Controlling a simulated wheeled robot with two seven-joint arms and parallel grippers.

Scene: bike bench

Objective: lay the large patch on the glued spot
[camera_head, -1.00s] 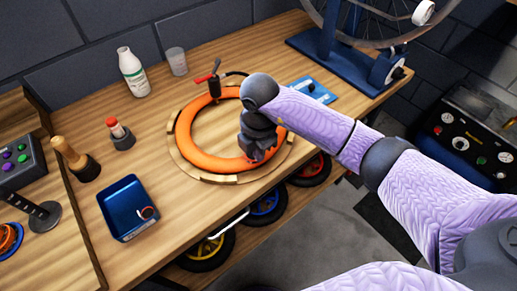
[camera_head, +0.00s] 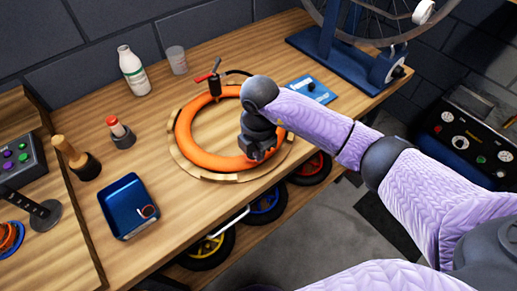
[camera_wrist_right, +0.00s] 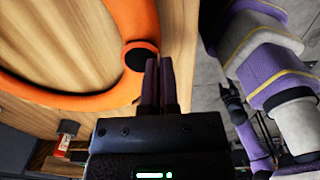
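The orange tube (camera_head: 190,150) lies as a ring on the bench. My right gripper (camera_head: 258,157) is low over its near right side, pointing down. In the right wrist view its two fingers (camera_wrist_right: 158,62) are close together, with nothing visible gripped between them. A dark round disc (camera_wrist_right: 136,57) is on the orange tube (camera_wrist_right: 70,97), just left of the fingertips and partly behind one. I cannot tell whether this disc is the large patch or the glued spot. The gripper hides that part of the tube in the head view. My left gripper is out of view.
A wooden ring (camera_head: 188,168) surrounds the tube. A blue tray (camera_head: 122,222) with a small reddish piece stands at the left. A white bottle (camera_head: 133,72), a clear cup (camera_head: 177,61) and a red-capped pot (camera_head: 121,134) stand behind. A blue wheel stand (camera_head: 327,58) is at the right.

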